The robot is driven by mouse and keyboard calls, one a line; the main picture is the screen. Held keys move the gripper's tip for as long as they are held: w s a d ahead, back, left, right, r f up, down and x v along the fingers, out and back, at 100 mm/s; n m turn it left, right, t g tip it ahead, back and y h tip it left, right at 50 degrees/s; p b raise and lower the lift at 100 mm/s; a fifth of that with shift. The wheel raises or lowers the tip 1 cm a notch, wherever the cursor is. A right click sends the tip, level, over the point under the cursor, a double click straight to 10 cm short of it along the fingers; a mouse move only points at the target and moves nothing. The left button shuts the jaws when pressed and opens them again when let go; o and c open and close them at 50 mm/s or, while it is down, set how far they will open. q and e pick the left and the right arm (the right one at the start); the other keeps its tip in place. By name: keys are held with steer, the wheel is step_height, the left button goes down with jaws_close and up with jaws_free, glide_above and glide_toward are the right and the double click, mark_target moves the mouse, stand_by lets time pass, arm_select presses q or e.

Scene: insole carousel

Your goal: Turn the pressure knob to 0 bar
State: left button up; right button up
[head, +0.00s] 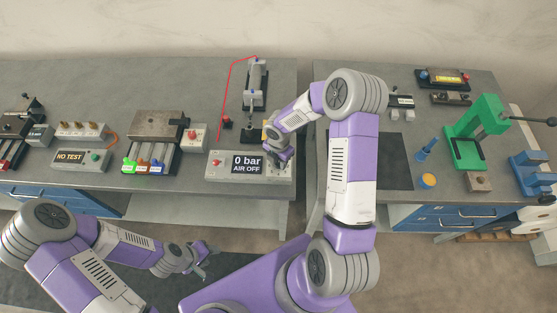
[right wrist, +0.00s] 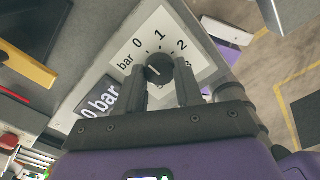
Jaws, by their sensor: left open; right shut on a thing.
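The pressure knob (right wrist: 158,68) is round and black, on a white dial plate (right wrist: 200,41) marked bar and 0, 1, 2, 3. My right gripper (right wrist: 171,78) is shut on the knob, one finger on each side. A small pale mark shows on the knob; which number it points at I cannot tell. In the head view my right gripper (head: 280,158) is at the right end of the grey control box (head: 228,178) and hides the knob. The display (head: 247,164) reads 0 bar, AIR OFF. My left gripper (head: 206,256) is open and empty, in front of the table.
A red switch (head: 217,161) is on the box's left part. A fixture with green, orange and blue tags (head: 155,132) stands to the left. A cylinder stand (head: 256,85) with a red line is behind. A green press (head: 480,130) stands on the right table.

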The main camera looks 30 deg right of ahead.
mark_target(278, 163)
steer(key=o, duration=1)
steer(key=shift+o, duration=0.2)
steer(key=shift+r, duration=0.15)
step_height(278, 163, up, 7)
steer(key=shift+r+p, duration=0.2)
steer(key=shift+p, duration=0.15)
